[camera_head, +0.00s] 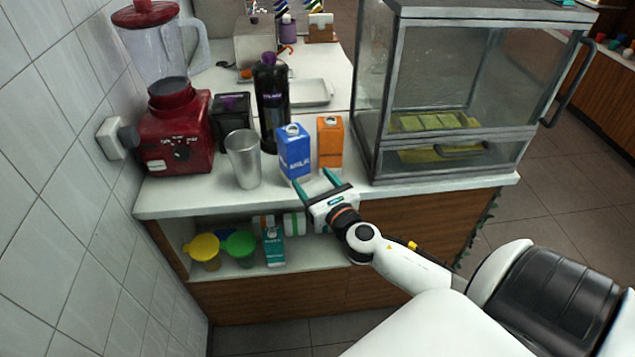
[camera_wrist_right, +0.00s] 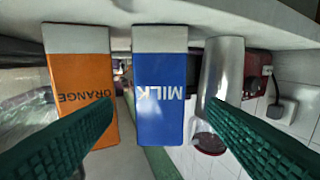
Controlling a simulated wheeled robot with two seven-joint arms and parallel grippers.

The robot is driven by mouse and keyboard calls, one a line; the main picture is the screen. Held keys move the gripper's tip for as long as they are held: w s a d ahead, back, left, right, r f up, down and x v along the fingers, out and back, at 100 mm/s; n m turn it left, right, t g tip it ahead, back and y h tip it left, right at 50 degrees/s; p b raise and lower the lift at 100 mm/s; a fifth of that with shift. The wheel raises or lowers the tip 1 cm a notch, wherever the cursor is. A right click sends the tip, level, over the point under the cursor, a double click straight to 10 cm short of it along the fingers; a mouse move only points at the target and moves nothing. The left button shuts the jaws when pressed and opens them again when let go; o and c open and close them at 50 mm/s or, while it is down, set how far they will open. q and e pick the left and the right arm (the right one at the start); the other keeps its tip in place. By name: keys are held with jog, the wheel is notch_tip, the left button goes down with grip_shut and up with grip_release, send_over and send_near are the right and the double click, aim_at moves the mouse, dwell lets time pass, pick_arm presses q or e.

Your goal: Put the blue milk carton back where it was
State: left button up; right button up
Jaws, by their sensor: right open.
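The blue milk carton (camera_head: 294,152) stands upright on the white counter, between a metal cup and an orange carton. In the right wrist view the milk carton (camera_wrist_right: 160,98) appears upside down, between my two green fingers. My right gripper (camera_head: 314,179) is open at the counter's front edge, its fingertips just in front of the milk carton. The left gripper is not in view.
The orange carton (camera_head: 330,142) stands close to the right and the metal cup (camera_head: 243,160) close to the left. A red blender (camera_head: 172,130) and a glass display case (camera_head: 440,90) flank them. The shelf below holds a teal carton (camera_head: 273,246), a yellow cup (camera_head: 204,250) and a green cup (camera_head: 240,247).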

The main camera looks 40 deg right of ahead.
jog(key=shift+s+a, duration=0.1)
jog(key=shift+s, duration=0.65)
jog(key=s+a+f+m+g+y, duration=0.15)
jog(key=a+f+m, duration=0.25)
jog(key=f+m, duration=0.4)
jog(key=s+a+f+m+g+y, duration=0.1)
jog(key=a+f+m+g, duration=0.2)
jog(key=a+f+m, duration=0.35)
jog(key=s+d+f+m+g, duration=0.1)
jog(key=s+f+m+g, duration=0.15)
jog(key=f, duration=0.45)
jog(key=s+d+f+m+g, duration=0.1)
jog(key=s+f+m, duration=0.3)
jog(key=f, duration=0.3)
jog(key=s+a+f+m+g, duration=0.1)
jog(key=s+f+m+g, duration=0.25)
jog(key=s+f, duration=0.75)
jog(key=s+a+f+m+g, duration=0.1)
jog(key=s+f+m, duration=0.1)
jog(key=s+f, duration=0.2)
jog(key=s+a+f+m+g, duration=0.1)
jog(key=s+f+m+g, duration=0.1)
jog(key=s, duration=0.8)
jog(key=s+f+m+g, duration=0.2)
jog(key=s+f+m, duration=0.1)
jog(key=s+f, duration=0.3)
jog(key=shift+s+a, duration=0.4)
jog(key=shift+s, duration=0.2)
